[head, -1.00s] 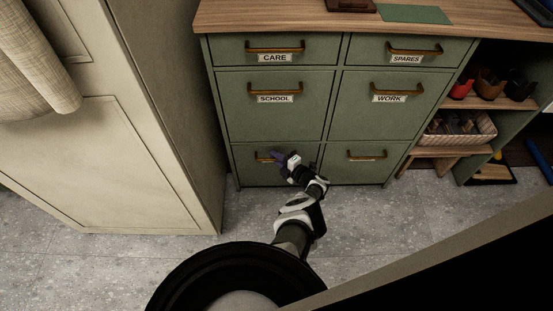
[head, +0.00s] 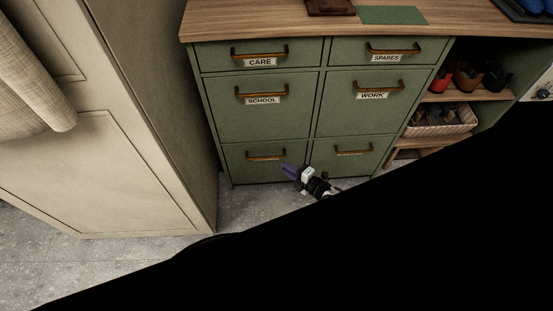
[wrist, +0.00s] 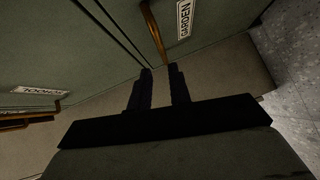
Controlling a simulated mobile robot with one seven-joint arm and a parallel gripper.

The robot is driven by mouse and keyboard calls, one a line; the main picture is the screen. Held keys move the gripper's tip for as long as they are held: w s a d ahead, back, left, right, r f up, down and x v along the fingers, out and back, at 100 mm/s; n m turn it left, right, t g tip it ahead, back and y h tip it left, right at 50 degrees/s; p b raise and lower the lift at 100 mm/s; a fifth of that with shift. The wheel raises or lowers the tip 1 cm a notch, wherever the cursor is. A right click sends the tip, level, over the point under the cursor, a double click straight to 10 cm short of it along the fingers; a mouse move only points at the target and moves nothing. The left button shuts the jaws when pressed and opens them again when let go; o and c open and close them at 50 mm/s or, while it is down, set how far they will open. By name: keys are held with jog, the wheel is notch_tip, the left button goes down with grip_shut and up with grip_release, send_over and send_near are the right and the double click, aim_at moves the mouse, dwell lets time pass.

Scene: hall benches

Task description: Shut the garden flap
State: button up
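The garden flap (head: 238,170) is the green lower-left front of the cabinet, below the one labelled SCHOOL. Its GARDEN label (wrist: 184,18) and brass handle (wrist: 154,32) show in the wrist view; the handle also shows in the head view (head: 266,156). In the head view the flap looks about flush with the front; I cannot tell if a small gap remains. My gripper (head: 287,170) is just right of and below this handle. In the wrist view my gripper (wrist: 160,70) has its two dark fingers apart, with the handle's near end by the tips. It holds nothing visible.
A tall beige cabinet (head: 140,150) stands close on the left. The SCHOOL front (head: 262,115) and WORK front (head: 372,110) look shut. Open shelves with a basket (head: 440,121) are on the right. A large black shape hides the lower right. Grey floor (head: 255,200) shows below the flap.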

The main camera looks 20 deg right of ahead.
jog(key=shift+v, duration=1.45)
jog(key=shift+s, duration=0.1)
